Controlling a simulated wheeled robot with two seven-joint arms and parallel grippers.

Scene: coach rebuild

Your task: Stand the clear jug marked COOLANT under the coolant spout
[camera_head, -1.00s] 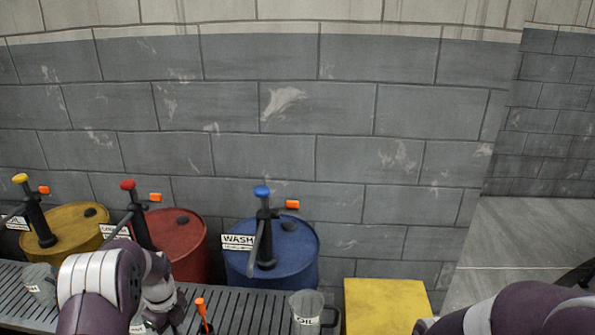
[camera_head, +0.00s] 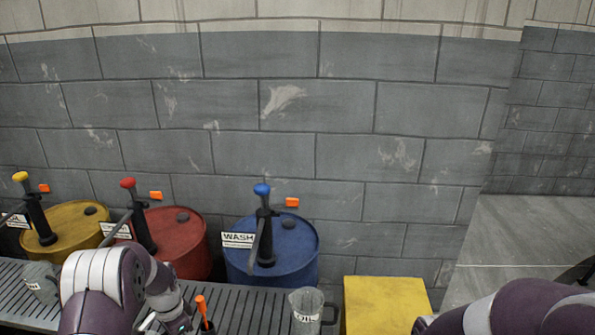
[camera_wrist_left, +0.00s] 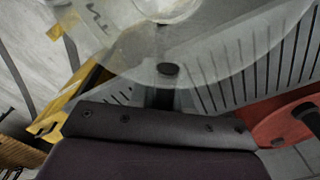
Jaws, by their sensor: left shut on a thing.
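My left gripper (camera_head: 178,320) is low over the slatted grate, mostly hidden by my forearm. In the left wrist view a large clear jug (camera_wrist_left: 215,62) fills the top, close to the camera, and the gripper is shut on it. Its marking cannot be read there, and the head view hides most of it. The red drum (camera_head: 180,243) has a hand pump with a red knob (camera_head: 127,184); its sign (camera_head: 116,231) is partly covered and not legible. My right arm enters at the bottom right, with its gripper out of view.
A yellow drum (camera_head: 66,228) and a blue drum (camera_head: 285,245) with a WASH sign (camera_head: 238,240) flank the red one. A jug marked OIL (camera_head: 306,304) and another jug (camera_head: 40,281) stand on the slatted grate (camera_head: 245,305). An orange-handled tool (camera_head: 202,308) stands between.

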